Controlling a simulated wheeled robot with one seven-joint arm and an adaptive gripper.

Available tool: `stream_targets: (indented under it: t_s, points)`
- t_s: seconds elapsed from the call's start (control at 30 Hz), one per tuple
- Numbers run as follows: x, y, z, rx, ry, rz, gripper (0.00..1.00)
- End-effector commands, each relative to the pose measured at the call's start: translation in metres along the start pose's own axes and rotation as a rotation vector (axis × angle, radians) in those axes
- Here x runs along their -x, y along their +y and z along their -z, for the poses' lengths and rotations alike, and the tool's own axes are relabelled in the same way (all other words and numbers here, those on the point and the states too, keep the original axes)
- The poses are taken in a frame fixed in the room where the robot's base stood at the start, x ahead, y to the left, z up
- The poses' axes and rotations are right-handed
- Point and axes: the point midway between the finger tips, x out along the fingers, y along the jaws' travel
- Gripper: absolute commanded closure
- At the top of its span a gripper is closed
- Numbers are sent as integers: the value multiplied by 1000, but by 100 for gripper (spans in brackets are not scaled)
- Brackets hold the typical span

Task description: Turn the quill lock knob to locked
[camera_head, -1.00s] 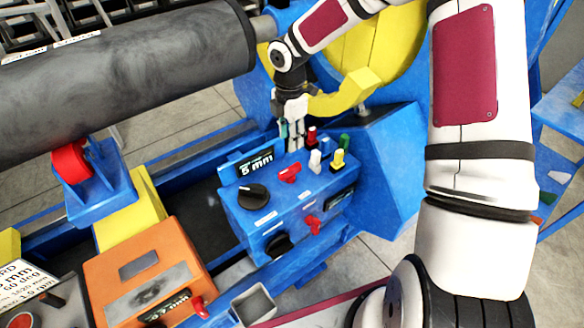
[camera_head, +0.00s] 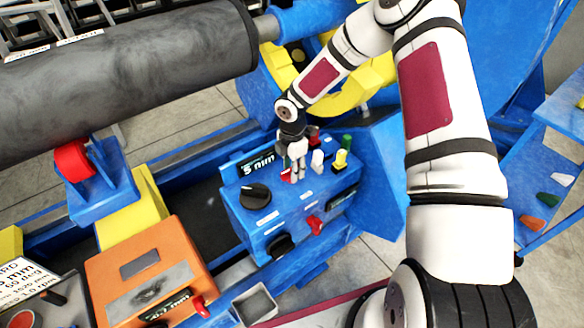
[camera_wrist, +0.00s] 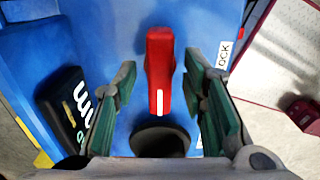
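A red lever-shaped knob (camera_wrist: 159,75) with a white mark at one end sits on the blue control box (camera_head: 255,220). In the wrist view its marked end points down the picture, and a white label ending in "OCK" (camera_wrist: 223,55) lies to its right. My gripper (camera_head: 294,174) is over the box top, pointing down at this knob. In the wrist view its green-padded fingers stand open on either side of the knob, with gaps on both sides. In the head view the fingers hide most of the knob, and only a bit of red (camera_head: 286,176) shows.
A black dial (camera_head: 255,195) and a display (camera_head: 257,163) are left of my gripper. White (camera_head: 317,160), yellow (camera_head: 340,159) and green (camera_head: 347,143) upright controls stand close on its right. Another red knob (camera_head: 315,224) is on the box front. A grey roll (camera_head: 120,75) lies at upper left.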

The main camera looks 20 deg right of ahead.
Motion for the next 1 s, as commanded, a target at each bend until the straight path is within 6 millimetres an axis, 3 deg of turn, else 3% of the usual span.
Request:
stream_targets:
  t_s: [0.2,0.37,0.4,0.73,1.0]
  points:
    - [0,0,0,0,0,0,62]
    - [0,0,0,0,0,0,98]
    - [0,0,0,0,0,0,100]
    - [0,0,0,-22,-1,0,100]
    - [0,1,0,-160,-2,-1,100]
